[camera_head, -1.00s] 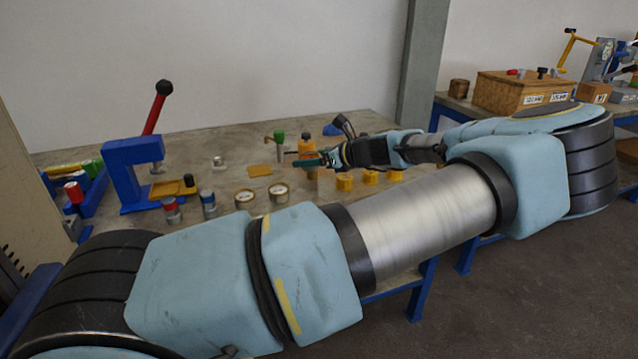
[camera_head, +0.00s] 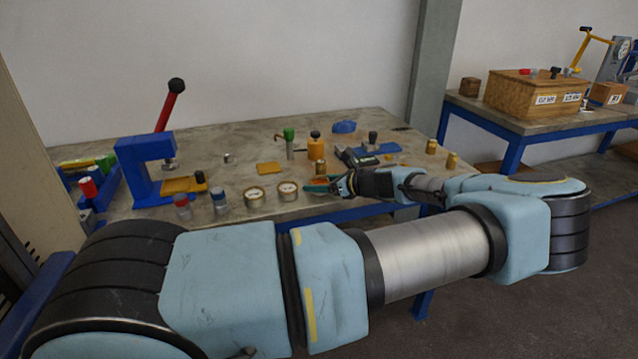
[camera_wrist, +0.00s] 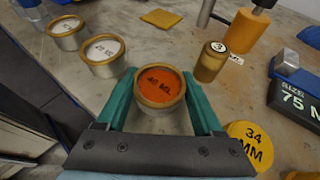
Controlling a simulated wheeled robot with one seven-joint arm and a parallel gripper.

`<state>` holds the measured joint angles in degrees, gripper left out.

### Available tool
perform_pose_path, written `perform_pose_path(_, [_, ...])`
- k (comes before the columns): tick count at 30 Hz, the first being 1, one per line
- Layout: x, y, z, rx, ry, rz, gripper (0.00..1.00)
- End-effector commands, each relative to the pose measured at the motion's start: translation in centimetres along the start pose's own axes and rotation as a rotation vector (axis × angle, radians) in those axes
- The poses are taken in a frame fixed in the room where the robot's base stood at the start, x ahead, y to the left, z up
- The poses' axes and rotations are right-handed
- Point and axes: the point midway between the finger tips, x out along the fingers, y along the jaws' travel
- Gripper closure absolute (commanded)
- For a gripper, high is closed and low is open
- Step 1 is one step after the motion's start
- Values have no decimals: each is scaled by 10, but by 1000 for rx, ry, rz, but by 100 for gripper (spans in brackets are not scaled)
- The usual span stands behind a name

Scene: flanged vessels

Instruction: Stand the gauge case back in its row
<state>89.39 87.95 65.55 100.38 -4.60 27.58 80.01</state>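The gauge case (camera_wrist: 160,88) has an orange top marked "40 ML" and a brass rim. My gripper (camera_wrist: 160,80), with green fingers, is closed against both sides of it in the wrist view. In the head view my gripper (camera_head: 325,185) is low at the table's front edge, at the right end of a row. The row holds a pale-topped case marked "20 ML" (camera_wrist: 102,48) and another pale-topped case (camera_wrist: 65,27); they also show in the head view. The held case looks about upright. I cannot tell whether its base touches the table.
A brass piece marked "3" (camera_wrist: 211,62) stands close on the right, with an orange cylinder (camera_wrist: 249,32) behind. A yellow disc marked "34 MM" (camera_wrist: 250,145) and a dark box marked "75 M" (camera_wrist: 297,92) are further right. A blue press (camera_head: 148,165) stands left.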

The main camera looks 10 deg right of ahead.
Motion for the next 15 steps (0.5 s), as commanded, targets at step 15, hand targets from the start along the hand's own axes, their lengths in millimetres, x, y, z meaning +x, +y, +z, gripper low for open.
perform_pose_path(15, [0, 0, 0, -1, 0, 0, 2])
